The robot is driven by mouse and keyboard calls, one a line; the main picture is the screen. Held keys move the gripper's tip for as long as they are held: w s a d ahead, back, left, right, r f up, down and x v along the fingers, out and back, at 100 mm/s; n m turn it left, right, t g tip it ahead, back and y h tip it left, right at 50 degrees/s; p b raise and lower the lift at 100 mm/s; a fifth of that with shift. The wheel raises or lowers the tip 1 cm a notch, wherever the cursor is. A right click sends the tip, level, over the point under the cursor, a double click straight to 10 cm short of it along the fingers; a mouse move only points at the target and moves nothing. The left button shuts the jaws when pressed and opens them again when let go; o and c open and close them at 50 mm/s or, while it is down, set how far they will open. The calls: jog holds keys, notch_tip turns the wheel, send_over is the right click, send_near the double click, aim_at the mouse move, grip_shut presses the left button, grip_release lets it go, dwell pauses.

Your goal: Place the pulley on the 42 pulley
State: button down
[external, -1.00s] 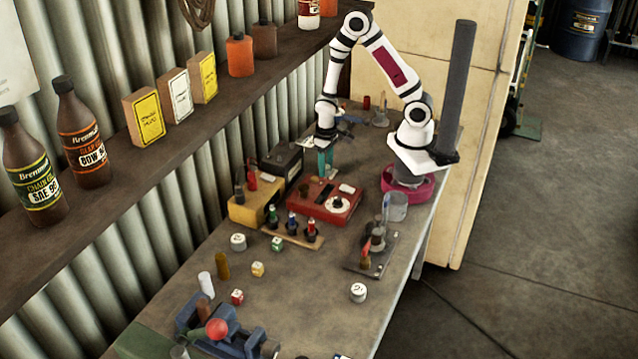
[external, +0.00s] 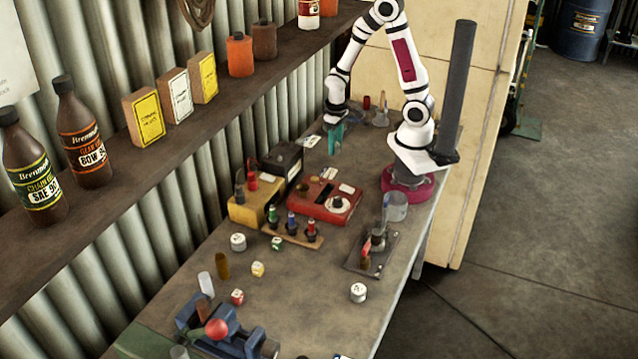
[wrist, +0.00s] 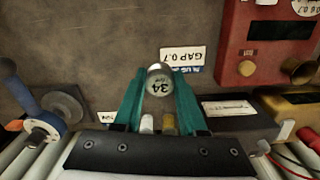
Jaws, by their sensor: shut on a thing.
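My gripper (external: 335,140) has teal fingers and is over the far part of the bench. In the wrist view my gripper (wrist: 160,82) is shut on a small metal-coloured round piece (wrist: 159,82) marked 34, which I take to be the pulley. In the external view the held piece is too small to make out. Two white round pieces with dark marks stand on the bench, one at the left (external: 238,242) and one near the right edge (external: 358,292). I cannot read their marks, so I cannot tell which is the 42 pulley.
A red meter box (external: 325,202), a yellow box (external: 254,206) and a black battery (external: 281,162) stand on the bench before my gripper. A dark plate with upright parts (external: 370,254) is at the right. The bench around the right white piece is clear. A blue vise (external: 222,330) is in front.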

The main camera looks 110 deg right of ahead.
jog(key=s+d+r, duration=0.3)
jog(key=s+r, duration=0.1)
jog(key=s, duration=0.2)
jog(key=w+a+r+n, duration=0.5)
jog(key=w+a+r, duration=0.25)
jog(key=a, duration=0.25)
jog(key=w+a+r+n, duration=0.4)
jog(key=w+a+r, duration=0.3)
jog(key=w+a, duration=0.25)
jog(key=w+a+r+n, duration=0.2)
jog(key=w+a+n, duration=0.15)
jog(key=a, duration=0.75)
jog(key=w+a+r+n, duration=0.2)
jog(key=a+n, duration=0.3)
jog(key=a, duration=0.5)
send_over(238, 238)
notch_tip(238, 238, down, 19)
jog(key=shift+n, duration=0.25)
jog(key=f, duration=0.6)
jog(key=shift+s+a+f, duration=0.15)
jog(key=shift+s, duration=0.05)
jog(key=shift+w+f, duration=0.15)
jog(key=shift+f, duration=0.2)
